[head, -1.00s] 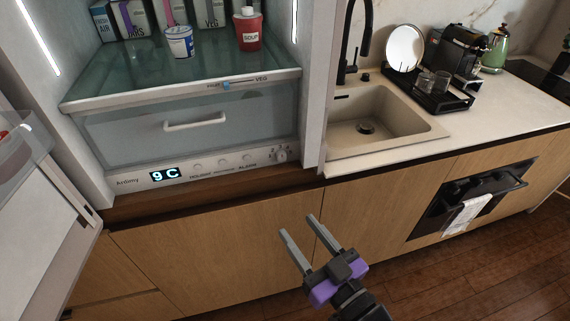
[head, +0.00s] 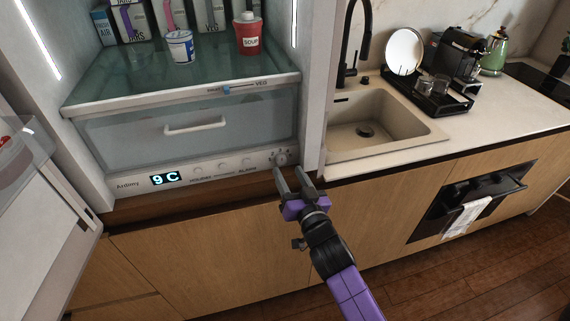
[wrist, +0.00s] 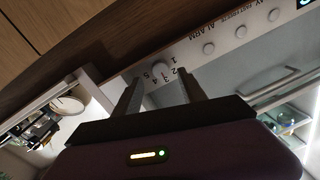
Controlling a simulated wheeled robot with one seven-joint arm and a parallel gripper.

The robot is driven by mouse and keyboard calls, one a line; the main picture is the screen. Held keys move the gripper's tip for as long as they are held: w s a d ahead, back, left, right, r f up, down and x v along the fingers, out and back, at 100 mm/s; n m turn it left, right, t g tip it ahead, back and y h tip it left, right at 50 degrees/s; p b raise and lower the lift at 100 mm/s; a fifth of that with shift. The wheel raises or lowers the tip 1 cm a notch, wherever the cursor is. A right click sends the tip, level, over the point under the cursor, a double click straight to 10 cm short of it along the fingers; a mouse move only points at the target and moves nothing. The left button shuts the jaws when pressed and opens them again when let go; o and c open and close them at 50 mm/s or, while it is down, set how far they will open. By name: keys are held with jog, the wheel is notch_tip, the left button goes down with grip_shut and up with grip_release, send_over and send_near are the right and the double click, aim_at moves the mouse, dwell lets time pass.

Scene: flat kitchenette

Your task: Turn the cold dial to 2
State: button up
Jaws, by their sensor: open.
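The cold dial (head: 281,158) is a small round knob at the right end of the fridge's white control strip (head: 220,170). In the wrist view the pale dial (wrist: 160,69) has the numbers 1 to 5 printed around it. Its pointer is too small to read. My gripper (head: 287,170) is open and empty, with its fingers just in front of the dial. In the wrist view the gripper's fingertips (wrist: 159,76) lie on either side of the dial; I cannot tell whether they touch it.
The strip has a lit display (head: 165,178) reading 9 C and several round buttons. A clear drawer (head: 195,140) sits above it. The open fridge door (head: 50,230) stands at left. A fridge side wall (head: 313,90) and the sink (head: 385,125) are to the right.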

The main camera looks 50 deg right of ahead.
aim_at(282, 161)
jog(key=shift+x, duration=1.9)
grip_shut()
